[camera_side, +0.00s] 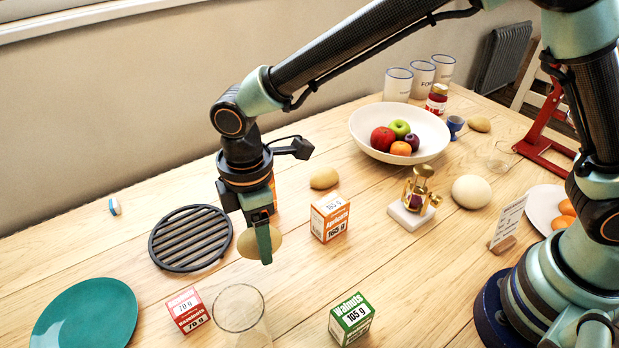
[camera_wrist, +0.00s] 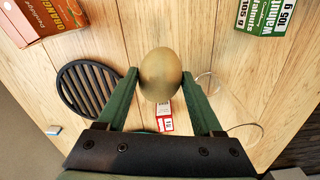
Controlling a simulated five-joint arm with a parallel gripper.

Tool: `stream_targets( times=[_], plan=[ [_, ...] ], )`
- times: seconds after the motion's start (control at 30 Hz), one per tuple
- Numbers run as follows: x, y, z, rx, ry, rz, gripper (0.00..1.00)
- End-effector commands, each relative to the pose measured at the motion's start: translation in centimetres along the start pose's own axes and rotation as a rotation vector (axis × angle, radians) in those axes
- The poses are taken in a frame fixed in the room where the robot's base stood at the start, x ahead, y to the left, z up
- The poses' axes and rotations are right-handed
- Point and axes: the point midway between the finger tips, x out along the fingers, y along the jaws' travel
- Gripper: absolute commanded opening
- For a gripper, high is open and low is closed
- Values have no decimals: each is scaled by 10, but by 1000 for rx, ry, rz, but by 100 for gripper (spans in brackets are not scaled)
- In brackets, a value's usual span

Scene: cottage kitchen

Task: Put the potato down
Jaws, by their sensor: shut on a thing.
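My gripper (camera_side: 265,240) is shut on a tan potato (camera_side: 249,244), with a finger on either side of it. In the wrist view the potato (camera_wrist: 160,74) sits between the two green fingertips (camera_wrist: 161,88) of my gripper. In the side view the near finger hides the potato's middle. It appears to be held above the wooden table (camera_side: 290,300), right of the dark round slatted trivet (camera_side: 190,238); the exact height is hard to tell.
An orange box (camera_side: 330,217), a red box (camera_side: 188,310), a clear glass (camera_side: 240,308) and a green walnuts box (camera_side: 351,318) stand around my gripper. A teal plate (camera_side: 88,315) is at lower left. A tan potato-like object (camera_side: 323,178) lies behind.

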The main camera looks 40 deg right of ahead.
Motion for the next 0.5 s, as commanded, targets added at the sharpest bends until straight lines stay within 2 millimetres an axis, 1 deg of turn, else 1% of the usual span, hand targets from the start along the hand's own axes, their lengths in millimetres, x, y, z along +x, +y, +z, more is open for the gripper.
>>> stream_targets(
  times=[0.03, 0.2, 0.33, 0.5],
  plan=[
    [-17, 1, -2, 0, 7, 5, 8],
    [-60, 1, -1, 0, 5, 4, 8],
    [-84, 1, -1, 0, 4, 3, 8],
    [-102, 1, -1, 0, 2, 2, 8]
  ],
)
